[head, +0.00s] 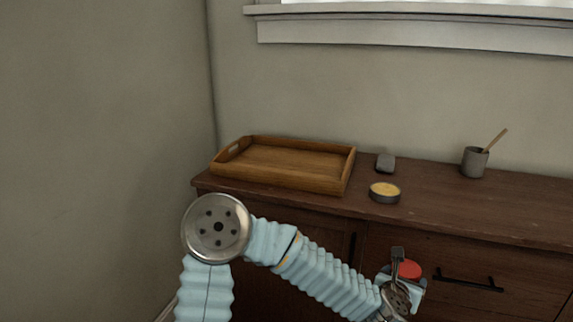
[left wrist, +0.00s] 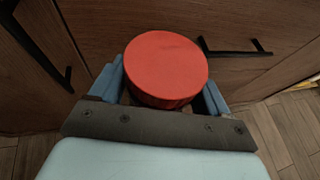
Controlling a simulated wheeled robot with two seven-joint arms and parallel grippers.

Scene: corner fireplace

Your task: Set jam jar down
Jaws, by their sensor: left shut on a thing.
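The jam jar (left wrist: 165,66) has a round red lid and fills the middle of the left wrist view. It also shows as a small red disc (head: 408,270) in the head view. My left gripper (head: 403,276) is shut on the jar, with one blue finger on each side of it in the left wrist view (left wrist: 163,88). The gripper and jar are in front of the cabinet's drawer fronts, lower than its top. The jar's body is mostly hidden under the lid and behind the fingers. My right gripper is in neither view.
The dark wooden cabinet top (head: 440,205) holds an empty-looking wooden tray (head: 345,172) at left, a small grey block (head: 386,162), a low round tin with yellow contents (head: 385,193), and a grey cup (head: 474,162) with a stick. Bare top lies right of the tin. Black handles (head: 468,281) stick out in front.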

